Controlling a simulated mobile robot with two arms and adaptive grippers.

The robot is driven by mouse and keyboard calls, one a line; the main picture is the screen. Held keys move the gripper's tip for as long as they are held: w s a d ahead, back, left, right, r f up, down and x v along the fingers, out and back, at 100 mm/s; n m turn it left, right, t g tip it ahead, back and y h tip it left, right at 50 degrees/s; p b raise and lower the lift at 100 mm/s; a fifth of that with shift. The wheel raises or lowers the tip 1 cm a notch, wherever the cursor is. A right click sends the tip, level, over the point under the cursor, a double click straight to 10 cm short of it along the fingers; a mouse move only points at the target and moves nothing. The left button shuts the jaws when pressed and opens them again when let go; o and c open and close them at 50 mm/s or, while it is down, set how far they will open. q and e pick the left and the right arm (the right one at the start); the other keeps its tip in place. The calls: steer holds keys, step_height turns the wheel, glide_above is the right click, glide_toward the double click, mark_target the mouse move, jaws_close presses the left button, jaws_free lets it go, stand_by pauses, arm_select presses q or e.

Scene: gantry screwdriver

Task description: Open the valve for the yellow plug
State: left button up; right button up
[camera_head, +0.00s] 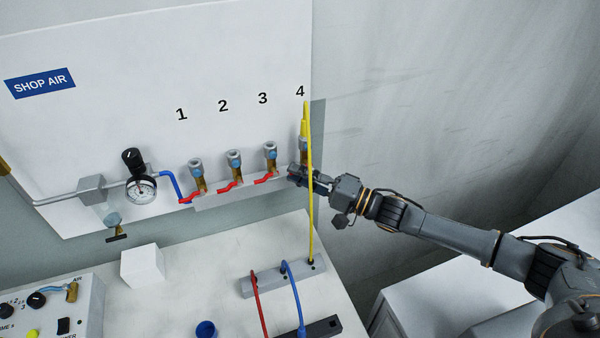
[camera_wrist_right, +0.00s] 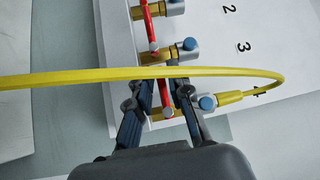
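The yellow plug (camera_head: 304,128) sits in the top of the valve under number 4, at the right end of the manifold; it also shows in the wrist view (camera_wrist_right: 229,98). Its yellow hose (camera_head: 311,215) hangs down to a grey block and crosses in front of my right gripper. My right gripper (camera_head: 296,174) is at valve 4. In the wrist view its fingers (camera_wrist_right: 165,82) are apart, one on each side of valve 4's red handle (camera_wrist_right: 164,97). Whether either finger touches the handle is not clear. My left gripper is not in view.
Valves 1, 2 and 3 have red handles (camera_head: 191,197) (camera_head: 229,186) (camera_head: 266,178) left of my gripper. A gauge (camera_head: 141,189) is farther left. The grey block (camera_head: 262,286) with red and blue hoses, a white cube (camera_head: 142,266) and a blue cup (camera_head: 206,329) are on the bench.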

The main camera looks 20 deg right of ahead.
jaws_close()
steer(key=shift+d+f+n+g+h+p, duration=0.65)
steer(key=shift+n+h+p, duration=1.15)
steer(key=shift+p, duration=1.4)
steer(key=shift+d+f+n+g+h+p, duration=0.35)
steer(key=shift+n+g+h+p, duration=0.75)
steer(key=shift+h+p, duration=1.65)
steer(key=shift+d+f+n+g+h+p, duration=0.5)
steer(key=shift+n+h+p, duration=1.25)
steer(key=shift+p, duration=1.85)
steer(key=shift+d+r, duration=0.15)
jaws_free()
steer(key=shift+w, duration=0.1)
